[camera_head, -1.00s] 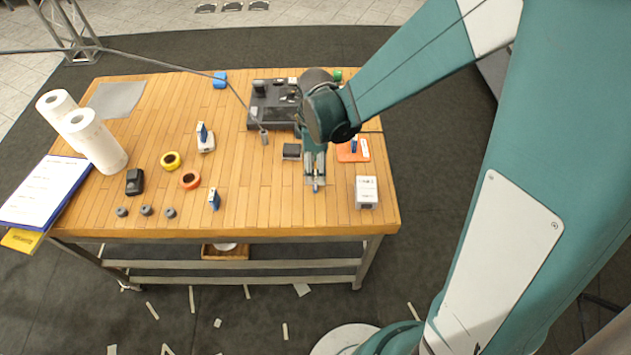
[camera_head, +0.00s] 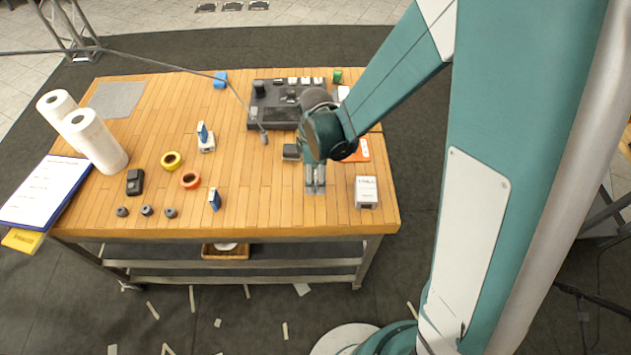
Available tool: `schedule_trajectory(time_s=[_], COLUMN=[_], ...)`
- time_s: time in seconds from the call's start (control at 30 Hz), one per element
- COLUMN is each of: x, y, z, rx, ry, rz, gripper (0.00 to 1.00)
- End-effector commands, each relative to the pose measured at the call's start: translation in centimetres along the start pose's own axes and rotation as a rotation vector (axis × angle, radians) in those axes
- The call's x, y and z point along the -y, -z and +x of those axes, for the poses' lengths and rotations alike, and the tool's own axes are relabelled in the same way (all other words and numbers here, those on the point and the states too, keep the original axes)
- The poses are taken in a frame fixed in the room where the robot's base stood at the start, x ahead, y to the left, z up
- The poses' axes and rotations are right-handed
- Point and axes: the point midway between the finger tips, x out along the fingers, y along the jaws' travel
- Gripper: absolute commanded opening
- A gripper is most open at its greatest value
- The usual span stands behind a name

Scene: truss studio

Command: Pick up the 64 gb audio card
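Two small blue-and-white cards show. One (camera_head: 203,131) stands upright in a small white holder (camera_head: 207,145) left of the table's middle. The other (camera_head: 214,200) stands near the front edge. Their labels are too small to read, so I cannot tell which is 64 gb. An orange pad (camera_head: 362,153) is at the right, partly covered by my arm; the blue item on it is hidden now. My gripper (camera_head: 315,190) points down over the right part of the table, left of the white box. Nothing shows in it; its finger gap is too small to judge.
A black mixer (camera_head: 262,117) stands behind my gripper, with a small dark box (camera_head: 291,152) close by. A white box (camera_head: 366,192) is at the front right. The front middle is clear.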

Motion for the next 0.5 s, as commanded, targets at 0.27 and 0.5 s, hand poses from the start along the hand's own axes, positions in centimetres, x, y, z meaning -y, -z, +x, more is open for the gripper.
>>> schedule_trajectory(time_s=[0.27,0.5], x=[0.01,0.01], y=[0.0,-0.01], z=[-0.01,-0.02], rx=[0.0,0.0], ry=[0.0,0.0], rz=[0.0,0.0], gripper=[0.48,0.29])
